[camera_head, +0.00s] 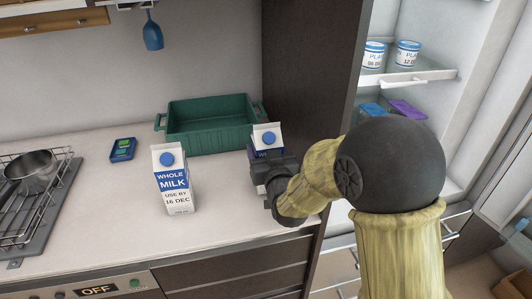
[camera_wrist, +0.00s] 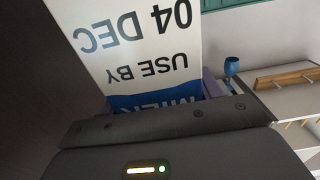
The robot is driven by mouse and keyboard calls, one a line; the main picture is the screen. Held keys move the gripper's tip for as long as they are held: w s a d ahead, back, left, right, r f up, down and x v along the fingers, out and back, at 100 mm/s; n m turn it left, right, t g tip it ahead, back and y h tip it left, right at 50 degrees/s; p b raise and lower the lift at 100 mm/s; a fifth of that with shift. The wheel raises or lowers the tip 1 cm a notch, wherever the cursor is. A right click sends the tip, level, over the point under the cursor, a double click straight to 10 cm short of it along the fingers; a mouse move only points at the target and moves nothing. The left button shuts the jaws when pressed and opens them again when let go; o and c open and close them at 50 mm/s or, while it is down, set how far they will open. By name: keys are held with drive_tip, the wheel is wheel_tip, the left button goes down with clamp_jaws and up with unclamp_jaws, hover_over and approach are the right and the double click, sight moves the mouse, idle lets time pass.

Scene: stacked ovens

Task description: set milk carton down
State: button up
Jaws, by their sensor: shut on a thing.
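A milk carton (camera_head: 267,136) with a blue cap is held in my gripper (camera_head: 268,170) at the right end of the counter, close to the dark tall panel. My gripper is shut on this carton and covers most of it in the head view. In the wrist view the held carton (camera_wrist: 145,50) fills the upper middle and reads "USE BY 04 DEC" upside down. I cannot tell whether its base touches the counter. A second milk carton (camera_head: 174,182), marked "16 DEC", stands upright on the counter to the left, apart from my gripper.
A green crate (camera_head: 210,125) stands behind the cartons. A small dark blue device (camera_head: 123,150) lies left of it. A hob with a metal pot (camera_head: 32,172) is at far left. An open fridge with tubs (camera_head: 407,54) is at right. The counter's front middle (camera_head: 120,225) is clear.

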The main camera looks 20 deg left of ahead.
drive_tip(key=shift+f, duration=0.2)
drive_tip(key=shift+f, duration=0.1)
drive_tip(key=o, duration=1.7)
drive_tip(key=shift+f, duration=0.1)
drive_tip(key=shift+o, duration=0.2)
drive_tip(key=b+v, duration=0.1)
drive_tip(key=v, duration=1.1)
drive_tip(key=shift+b, duration=0.3)
drive_tip(key=shift+s, duration=0.1)
